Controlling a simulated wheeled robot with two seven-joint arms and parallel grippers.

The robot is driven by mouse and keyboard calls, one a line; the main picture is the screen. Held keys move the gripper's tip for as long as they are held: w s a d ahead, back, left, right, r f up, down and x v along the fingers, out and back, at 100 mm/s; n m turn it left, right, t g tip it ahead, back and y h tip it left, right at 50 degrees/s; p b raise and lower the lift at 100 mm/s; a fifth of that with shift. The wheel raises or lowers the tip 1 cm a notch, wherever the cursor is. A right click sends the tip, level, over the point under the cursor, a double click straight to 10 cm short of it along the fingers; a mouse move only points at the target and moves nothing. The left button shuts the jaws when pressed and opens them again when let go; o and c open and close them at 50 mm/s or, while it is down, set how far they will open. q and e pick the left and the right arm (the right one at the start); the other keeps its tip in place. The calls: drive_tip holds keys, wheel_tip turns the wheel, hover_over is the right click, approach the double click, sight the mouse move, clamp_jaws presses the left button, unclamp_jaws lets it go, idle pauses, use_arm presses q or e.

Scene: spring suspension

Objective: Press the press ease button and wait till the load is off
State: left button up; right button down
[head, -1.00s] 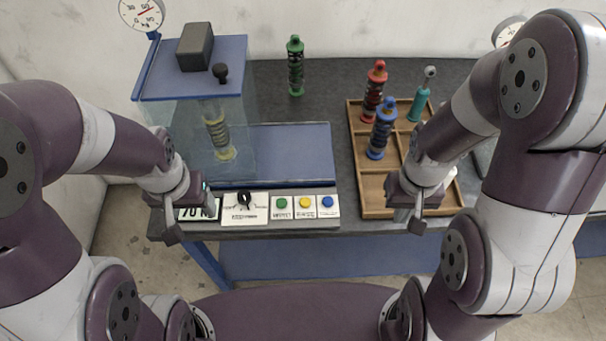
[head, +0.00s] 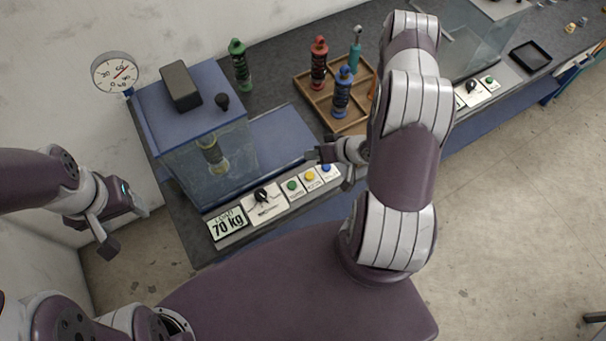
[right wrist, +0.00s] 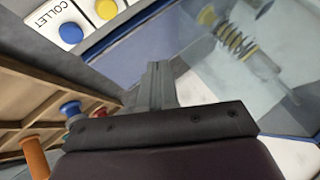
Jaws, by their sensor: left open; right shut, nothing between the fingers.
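The button panel has a green button (head: 291,186), a yellow button (head: 309,176) and a blue button (head: 326,168); their labels are too small to read surely in the head view. The blue button (right wrist: 70,32), labelled COLLET, and the yellow button (right wrist: 106,9) show in the right wrist view. My right gripper (head: 316,154) is shut and empty, just behind the blue button, apart from it. The load display (head: 227,224) reads 70 kg. A yellow-ended spring unit (head: 212,152) stands inside the clear box (head: 245,150). My left gripper (head: 125,227) is open and empty, left of the bench.
A black knob (head: 261,194) sits between display and buttons. A dial gauge (head: 115,72) stands by the box. A wooden tray (head: 301,92) holds red, blue and teal units behind my right gripper. A green unit (head: 240,65) stands on the bench.

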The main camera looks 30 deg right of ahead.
sight(313, 176)
wheel_tip(313, 176, down, 9)
drive_tip(key=b, duration=0.7)
drive_tip(key=shift+r, duration=0.15)
idle(1.9)
drive_tip(key=shift+f+b, duration=0.4)
drive_tip(key=shift+b, duration=0.1)
